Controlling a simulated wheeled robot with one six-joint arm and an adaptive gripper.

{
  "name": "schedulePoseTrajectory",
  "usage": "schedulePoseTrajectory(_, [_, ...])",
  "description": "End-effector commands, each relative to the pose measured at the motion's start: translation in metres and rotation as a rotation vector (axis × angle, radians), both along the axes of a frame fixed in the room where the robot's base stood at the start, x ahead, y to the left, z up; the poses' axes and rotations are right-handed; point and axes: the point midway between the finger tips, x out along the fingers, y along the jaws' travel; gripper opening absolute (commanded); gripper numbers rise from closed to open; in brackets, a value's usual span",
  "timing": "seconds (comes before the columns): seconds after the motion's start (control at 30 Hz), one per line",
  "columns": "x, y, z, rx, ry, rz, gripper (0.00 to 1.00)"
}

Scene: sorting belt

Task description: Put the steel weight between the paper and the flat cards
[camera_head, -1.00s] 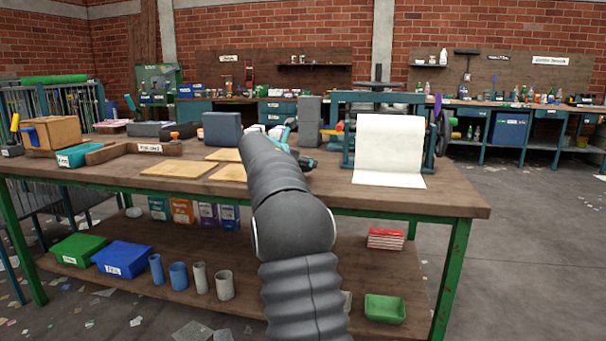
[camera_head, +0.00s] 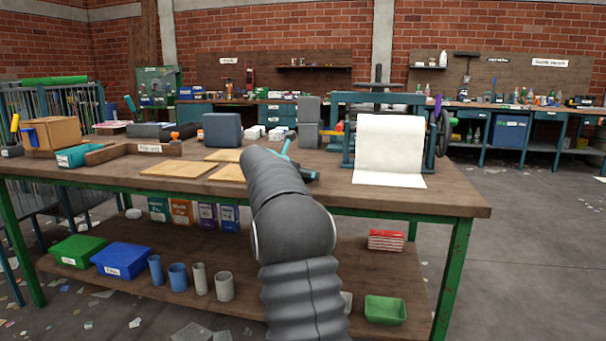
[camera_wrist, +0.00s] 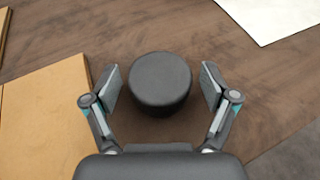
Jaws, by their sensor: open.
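The steel weight (camera_wrist: 160,80) is a dark round cylinder standing on the wooden table in the wrist view. My gripper (camera_wrist: 160,88) is open, with one finger on each side of the weight and a visible gap at each. In the head view my arm hides the weight and most of my gripper. The white paper (camera_head: 389,152) hangs from the press onto the table; its edge shows at the top right of the wrist view (camera_wrist: 278,14). The flat cards (camera_head: 178,169) are tan boards left of my arm; one shows left of the weight in the wrist view (camera_wrist: 42,120).
The press with blue frame (camera_head: 346,148) stands behind the paper. Grey blocks (camera_head: 308,122) and a blue-grey block (camera_head: 222,130) stand farther back. A wooden piece with a label (camera_head: 150,148) and a teal tray (camera_head: 77,156) lie left. The table's front right is clear.

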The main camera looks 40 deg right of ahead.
Motion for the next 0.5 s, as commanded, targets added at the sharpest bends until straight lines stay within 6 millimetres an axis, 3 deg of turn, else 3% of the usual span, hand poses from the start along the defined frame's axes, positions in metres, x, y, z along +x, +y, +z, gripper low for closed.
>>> schedulePoseTrajectory(0.17, [0.0, 0.0, 0.005, -0.001, 0.0, 0.0, 0.85])
schedulePoseTrajectory(0.5, [-0.016, 0.052, 0.025, -0.001, -0.001, 0.003, 0.85])
